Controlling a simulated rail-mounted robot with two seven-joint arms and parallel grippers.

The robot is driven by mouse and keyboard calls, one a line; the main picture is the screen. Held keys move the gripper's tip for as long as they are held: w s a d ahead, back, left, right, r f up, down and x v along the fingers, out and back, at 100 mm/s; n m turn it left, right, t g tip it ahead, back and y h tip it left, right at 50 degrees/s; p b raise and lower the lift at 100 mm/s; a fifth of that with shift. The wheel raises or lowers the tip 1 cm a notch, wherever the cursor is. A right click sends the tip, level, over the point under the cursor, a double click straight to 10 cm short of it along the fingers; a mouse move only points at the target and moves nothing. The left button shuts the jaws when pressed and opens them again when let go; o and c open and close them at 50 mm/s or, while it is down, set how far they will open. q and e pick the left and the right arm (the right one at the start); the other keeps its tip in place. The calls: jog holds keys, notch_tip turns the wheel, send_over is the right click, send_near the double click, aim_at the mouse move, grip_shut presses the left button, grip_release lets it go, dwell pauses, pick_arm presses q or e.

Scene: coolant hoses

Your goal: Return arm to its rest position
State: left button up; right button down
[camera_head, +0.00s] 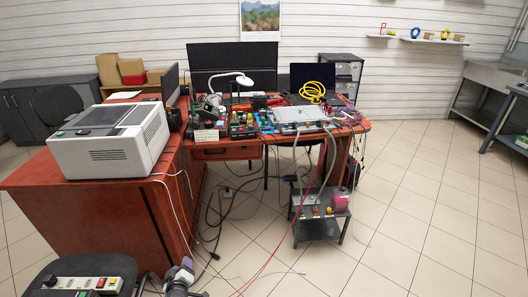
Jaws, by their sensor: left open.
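My left gripper (184,268) shows small at the bottom edge, left of centre, over the tiled floor in front of the red-brown desk. Its jaws are open, and I see nothing held between them. It is apart from the desk and well away from the hoses. Grey hoses (325,165) hang from the flat silvery unit (299,114) on the desk down to a small dark stand (318,229) on the floor. My right gripper is out of view.
The desk (75,200) carries a white boxy machine (110,138) and cluttered electronics. Loose cables (215,225) trail over the floor near my left gripper. A dark seat with a power strip (83,283) is at bottom left. The tiled floor at right is clear.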

pick_arm(q)
jog(key=d+r+m+g+h, duration=0.1)
jog(key=d+r+m+h, duration=0.3)
jog(key=r, duration=0.7)
jog(key=s+r+m+g+h+p, duration=0.1)
jog(key=s+r+m+g+p, duration=0.25)
jog(key=s+r, duration=0.4)
jog(key=s+d+r+m+g+y+p, duration=0.1)
jog(key=s+d+r+m+p, duration=0.2)
jog(key=s, duration=0.8)
jog(key=s+d+r+g+y+p, duration=0.1)
jog(key=s+r+p, duration=0.3)
jog(key=s, duration=0.7)
jog(key=s+d+f+m+g+p, duration=0.1)
jog(key=s+f+g+p, duration=0.1)
jog(key=s, duration=0.6)
jog(key=s+f+m+g+p, duration=0.1)
jog(key=s+f+g+p, duration=0.1)
jog(key=s, duration=0.6)
notch_tip(320, 180, up, 37)
jog(key=p, duration=3.7)
jog(key=shift+s+p, duration=0.25)
jog(key=shift+p, duration=0.15)
jog(key=shift+d, duration=0.1)
